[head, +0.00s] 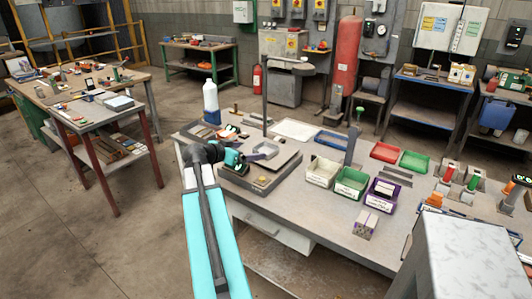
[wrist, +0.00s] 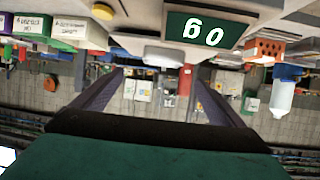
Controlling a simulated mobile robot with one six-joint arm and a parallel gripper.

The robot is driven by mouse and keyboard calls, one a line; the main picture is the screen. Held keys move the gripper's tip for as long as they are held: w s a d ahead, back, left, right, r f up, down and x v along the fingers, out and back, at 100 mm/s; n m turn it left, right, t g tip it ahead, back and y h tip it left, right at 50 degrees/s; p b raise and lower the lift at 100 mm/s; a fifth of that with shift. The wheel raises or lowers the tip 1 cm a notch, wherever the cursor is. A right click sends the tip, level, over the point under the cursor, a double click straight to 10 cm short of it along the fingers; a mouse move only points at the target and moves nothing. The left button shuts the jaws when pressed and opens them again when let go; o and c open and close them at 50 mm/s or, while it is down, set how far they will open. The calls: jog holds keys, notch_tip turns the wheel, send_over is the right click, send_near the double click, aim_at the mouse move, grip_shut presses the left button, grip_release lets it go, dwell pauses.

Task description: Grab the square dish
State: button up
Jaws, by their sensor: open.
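A small grey square dish (head: 267,149) stands on the grey scale-like platform (head: 285,172) on the main bench. In the wrist view, which is upside down, a pale grey rounded shape (wrist: 163,56) shows ahead between my fingers; it is probably the dish. My gripper (head: 247,157) is just left of the dish in the head view. In the wrist view my gripper (wrist: 160,76) has its two dark fingers spread wide with nothing held between them. Whether a fingertip touches the dish cannot be told. My arm hides part of the platform's left side.
A green digit display (wrist: 208,30) and an orange block with holes (wrist: 265,48) are near. A white and blue bottle (head: 210,102) stands behind my gripper. White (head: 322,171), green (head: 350,184) and purple (head: 382,195) labelled bins stand to the right. A dark post (head: 264,90) rises behind.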

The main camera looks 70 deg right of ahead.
jog(key=p, duration=0.2)
send_near(272, 148)
jog(key=shift+a+r, duration=0.25)
jog(key=shift+a, duration=0.3)
jog(key=shift+s+d+f, duration=0.3)
jog(key=shift+d+f, duration=0.05)
jog(key=shift+d, duration=0.25)
jog(key=shift+d, duration=0.15)
jog(key=shift+s+d+f+p, duration=0.1)
jog(key=shift+d+f+p, duration=0.05)
jog(key=shift+d+p, duration=0.4)
jog(key=p+x, duration=0.1)
jog(key=x, duration=0.1)
jog(key=shift+d+f, duration=0.15)
jog(key=shift+d, duration=0.2)
jog(key=shift+s+d+f, duration=0.1)
jog(key=shift+d+f, duration=0.2)
jog(key=shift+d, duration=0.1)
jog(key=shift+c, duration=0.2)
